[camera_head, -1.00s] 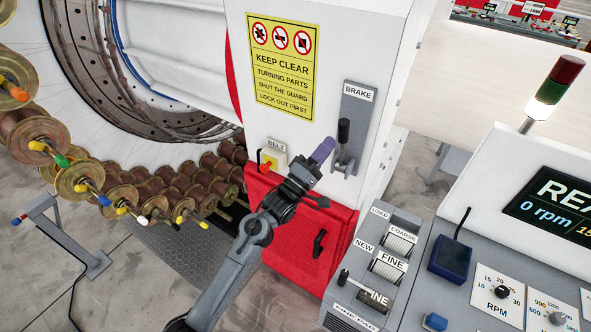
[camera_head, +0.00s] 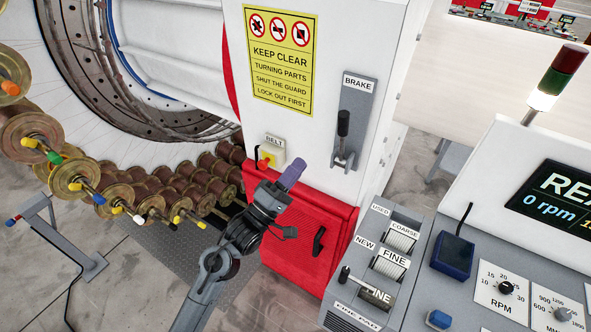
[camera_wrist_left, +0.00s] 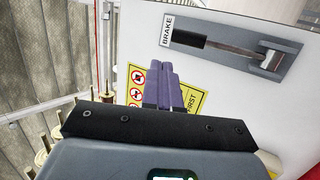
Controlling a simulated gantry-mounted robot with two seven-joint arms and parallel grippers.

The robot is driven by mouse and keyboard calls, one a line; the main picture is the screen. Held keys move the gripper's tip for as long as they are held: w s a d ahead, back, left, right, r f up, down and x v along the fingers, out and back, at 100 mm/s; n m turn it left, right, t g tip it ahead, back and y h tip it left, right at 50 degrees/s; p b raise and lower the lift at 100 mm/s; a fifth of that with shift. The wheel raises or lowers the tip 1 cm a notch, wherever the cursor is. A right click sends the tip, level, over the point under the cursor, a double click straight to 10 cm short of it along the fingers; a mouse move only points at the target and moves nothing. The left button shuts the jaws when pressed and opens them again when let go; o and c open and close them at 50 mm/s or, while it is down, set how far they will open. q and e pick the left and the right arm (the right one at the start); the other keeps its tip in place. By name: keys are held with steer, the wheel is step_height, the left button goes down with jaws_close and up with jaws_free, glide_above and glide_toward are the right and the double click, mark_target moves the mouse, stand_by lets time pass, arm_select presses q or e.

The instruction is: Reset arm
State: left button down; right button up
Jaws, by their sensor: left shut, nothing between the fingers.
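My left gripper (camera_head: 289,174) has purple fingers, shut with nothing between them. It is in front of the white machine cabinet, just right of the yellow BELT switch (camera_head: 270,153) and below left of the BRAKE lever (camera_head: 343,135). It touches neither as far as I can see. In the left wrist view the closed fingers (camera_wrist_left: 165,85) overlap the yellow warning sign (camera_wrist_left: 192,99), and the brake lever (camera_wrist_left: 215,47) lies across the upper right on its grey plate. My right gripper does not show.
A red cabinet door (camera_head: 308,240) is below the gripper. Spools on a carousel (camera_head: 165,190) fill the left. A small grey stand (camera_head: 70,260) is on the floor at left.

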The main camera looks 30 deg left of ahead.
arm_select(q)
steer(key=shift+f, duration=0.1)
steer(key=s+d+f+m+g+y+p, duration=0.1)
steer(key=s+d+f+g+p, duration=0.25)
steer(key=s+f, duration=0.25)
steer(key=s+d+f+m+g+y+p, duration=0.1)
steer(key=s+d+f+m+g+p, duration=0.15)
steer(key=s+f+g, duration=0.3)
steer(key=s+f+m+g+y, duration=0.1)
steer(key=s+f+m+g, duration=0.1)
steer(key=s, duration=0.4)
steer(key=s+a+f+m+g+y+p, duration=0.1)
steer(key=s+f+m+g, duration=0.1)
steer(key=s+m+g, duration=0.3)
steer(key=s+f+m+g+y, duration=0.1)
steer(key=s+f+m+g, duration=0.1)
steer(key=s+m, duration=0.3)
steer(key=shift+s+a+f+g, duration=0.4)
steer(key=shift+s+g, duration=0.5)
steer(key=shift+s, duration=0.15)
steer(key=shift+m, duration=0.25)
